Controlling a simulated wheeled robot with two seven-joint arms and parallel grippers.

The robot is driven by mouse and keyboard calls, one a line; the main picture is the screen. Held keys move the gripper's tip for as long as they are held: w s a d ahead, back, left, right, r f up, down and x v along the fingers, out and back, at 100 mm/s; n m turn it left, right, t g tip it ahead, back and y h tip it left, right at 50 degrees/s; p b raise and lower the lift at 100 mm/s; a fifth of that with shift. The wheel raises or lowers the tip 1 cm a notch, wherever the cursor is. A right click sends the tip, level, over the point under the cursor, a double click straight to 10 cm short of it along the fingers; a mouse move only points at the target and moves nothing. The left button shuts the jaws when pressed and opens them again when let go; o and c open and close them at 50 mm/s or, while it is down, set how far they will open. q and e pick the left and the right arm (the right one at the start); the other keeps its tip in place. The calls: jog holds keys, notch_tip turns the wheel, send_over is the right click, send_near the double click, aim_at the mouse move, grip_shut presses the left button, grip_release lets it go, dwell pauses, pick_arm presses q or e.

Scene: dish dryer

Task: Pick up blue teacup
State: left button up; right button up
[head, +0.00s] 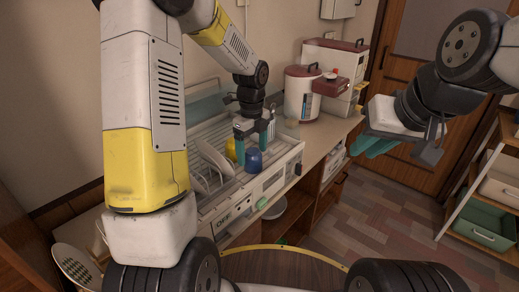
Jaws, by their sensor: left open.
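The blue teacup (254,160) stands at the front edge of the dish dryer (283,155), seen in the head view. A yellow cup (231,148) is close behind it to the left. My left gripper (251,146) points down into the dryer, open, with its teal fingers just behind and above the blue teacup. One finger hangs beside the yellow cup, the other to the right of the blue teacup. I cannot tell whether a finger touches either cup. My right gripper (382,146) hangs in the air at the right, away from the dryer; its finger gap is unclear.
White plates (208,178) stand in the dryer's left part. A white and red rice container (302,93) and a red-topped box (331,86) are on the counter further back. A shelf with a green bin (482,227) is at the right. A round wooden surface (270,270) is at the bottom.

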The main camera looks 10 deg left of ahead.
aim_at(253, 151)
pick_arm(q)
notch_tip(253, 151, down, 3)
jog(key=shift+w+d+f, duration=0.1)
jog(key=shift+f, duration=0.05)
jog(key=shift+c, duration=0.4)
jog(key=c, duration=1.4)
jog(key=shift+c, duration=0.5)
jog(key=shift+r, duration=0.2)
